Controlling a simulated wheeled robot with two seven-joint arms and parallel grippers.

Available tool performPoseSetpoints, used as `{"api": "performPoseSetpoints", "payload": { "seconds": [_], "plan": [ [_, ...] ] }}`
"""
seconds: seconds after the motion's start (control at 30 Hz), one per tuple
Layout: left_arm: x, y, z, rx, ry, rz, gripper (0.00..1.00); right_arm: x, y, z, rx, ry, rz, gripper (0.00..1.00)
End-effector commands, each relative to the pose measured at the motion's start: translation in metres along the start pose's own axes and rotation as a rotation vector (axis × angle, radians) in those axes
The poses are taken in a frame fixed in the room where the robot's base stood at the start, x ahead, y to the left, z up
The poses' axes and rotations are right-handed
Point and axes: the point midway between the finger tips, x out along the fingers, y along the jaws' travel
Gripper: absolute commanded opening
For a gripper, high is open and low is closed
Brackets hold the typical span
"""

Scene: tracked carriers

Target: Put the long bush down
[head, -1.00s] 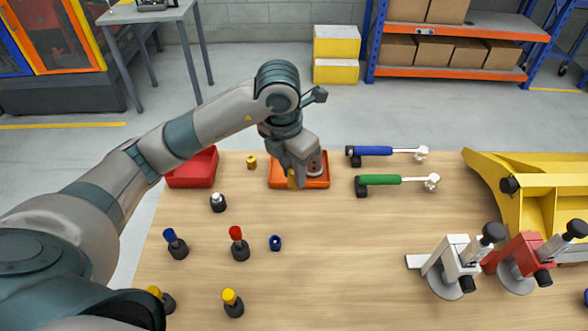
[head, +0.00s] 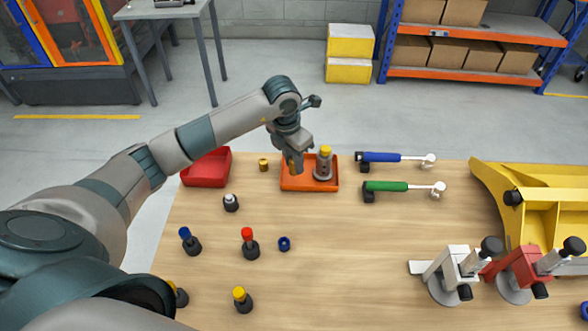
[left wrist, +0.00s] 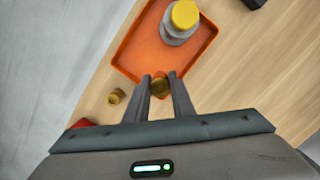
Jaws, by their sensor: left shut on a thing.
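My left gripper (head: 293,168) is shut on a brass-coloured bush (left wrist: 159,87), which shows between the fingertips in the left wrist view. It is over the left part of the orange tray (head: 297,186), near the tray's edge in the left wrist view (left wrist: 125,62). I cannot tell whether the bush touches the tray. A grey carrier with a yellow top (head: 323,168) stands upright in the tray, right of the gripper. A second, small brass bush (head: 263,164) stands on the table left of the tray. My right gripper is not in view.
A red bin (head: 207,168) is left of the tray. Blue-handled (head: 380,157) and green-handled (head: 386,186) tools lie to the right. Several colour-capped pieces and a blue ring (head: 284,243) stand nearer. Yellow stand (head: 545,215) at right. The middle of the table is clear.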

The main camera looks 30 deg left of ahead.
Motion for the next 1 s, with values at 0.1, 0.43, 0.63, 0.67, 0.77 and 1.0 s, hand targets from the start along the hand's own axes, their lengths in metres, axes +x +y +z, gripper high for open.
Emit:
{"api": "performPoseSetpoints", "payload": {
  "seconds": [0.1,0.43,0.63,0.67,0.77,1.0],
  "plan": [
    [0.000,0.000,0.000,0.000,0.000,0.000,0.00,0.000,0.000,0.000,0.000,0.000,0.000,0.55],
    [0.023,-0.001,-0.005,-0.002,0.004,-0.002,0.00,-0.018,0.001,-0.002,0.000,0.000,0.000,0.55],
    [0.039,-0.001,-0.006,-0.001,0.000,-0.001,0.00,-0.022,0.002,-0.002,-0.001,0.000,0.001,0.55],
    [0.039,-0.001,-0.006,-0.001,-0.001,-0.001,0.00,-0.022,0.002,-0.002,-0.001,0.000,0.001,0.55],
    [0.039,0.000,-0.006,0.000,-0.001,-0.001,0.00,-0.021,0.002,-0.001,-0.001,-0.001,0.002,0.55],
    [0.044,0.000,-0.007,0.000,0.000,0.000,0.00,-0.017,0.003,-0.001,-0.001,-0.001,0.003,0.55]
  ]
}}
